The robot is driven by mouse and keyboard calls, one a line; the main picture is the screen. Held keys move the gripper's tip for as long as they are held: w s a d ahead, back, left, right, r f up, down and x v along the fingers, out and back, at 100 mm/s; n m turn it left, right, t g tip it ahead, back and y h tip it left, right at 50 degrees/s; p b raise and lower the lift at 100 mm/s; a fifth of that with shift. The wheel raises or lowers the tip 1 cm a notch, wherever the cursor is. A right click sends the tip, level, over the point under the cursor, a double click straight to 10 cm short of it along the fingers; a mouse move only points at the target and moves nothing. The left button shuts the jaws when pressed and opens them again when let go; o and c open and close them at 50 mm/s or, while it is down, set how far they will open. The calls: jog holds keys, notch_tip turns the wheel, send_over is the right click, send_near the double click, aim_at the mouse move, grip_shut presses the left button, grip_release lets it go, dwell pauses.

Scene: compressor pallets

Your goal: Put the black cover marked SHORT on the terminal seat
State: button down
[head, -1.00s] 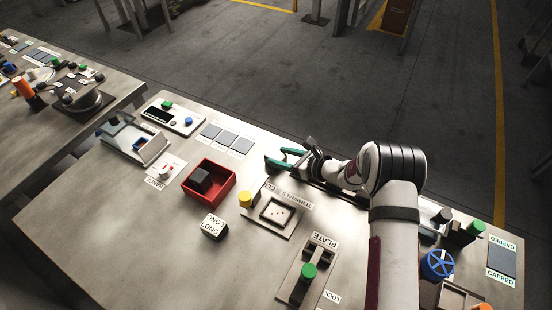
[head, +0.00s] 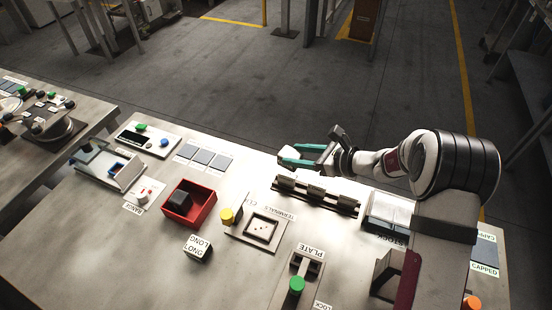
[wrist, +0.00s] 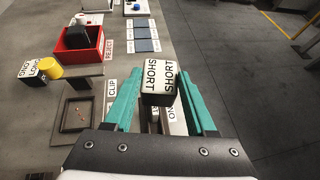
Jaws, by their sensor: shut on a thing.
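The black cover marked SHORT (wrist: 158,84) is between the teal fingers of my gripper (wrist: 158,94), its white SHORT labels showing in the wrist view. My gripper is shut on it, above the bench. The terminal seat (head: 262,229) is a square frame with small pins inside, on a plate labelled TERMINALS. It is empty and also shows at the left of the wrist view (wrist: 78,114). My gripper is apart from it.
A yellow knob (head: 227,215) stands at the seat's left corner. A cover marked LONG (head: 198,248) and a red bin (head: 189,204) holding a black block are further left. A dark rack (head: 316,195) lies behind the seat. The PLATE fixture (head: 297,284) is in front.

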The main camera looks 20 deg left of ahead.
jog(key=s+d+r+n+g, duration=0.2)
jog(key=s+d, duration=0.8)
jog(key=s, duration=0.3)
send_over(269, 231)
notch_tip(269, 231, down, 7)
jog(key=shift+f, duration=0.1)
notch_tip(269, 231, down, 4)
jog(key=shift+r, duration=0.1)
jog(key=shift+c, duration=1.1)
grip_release()
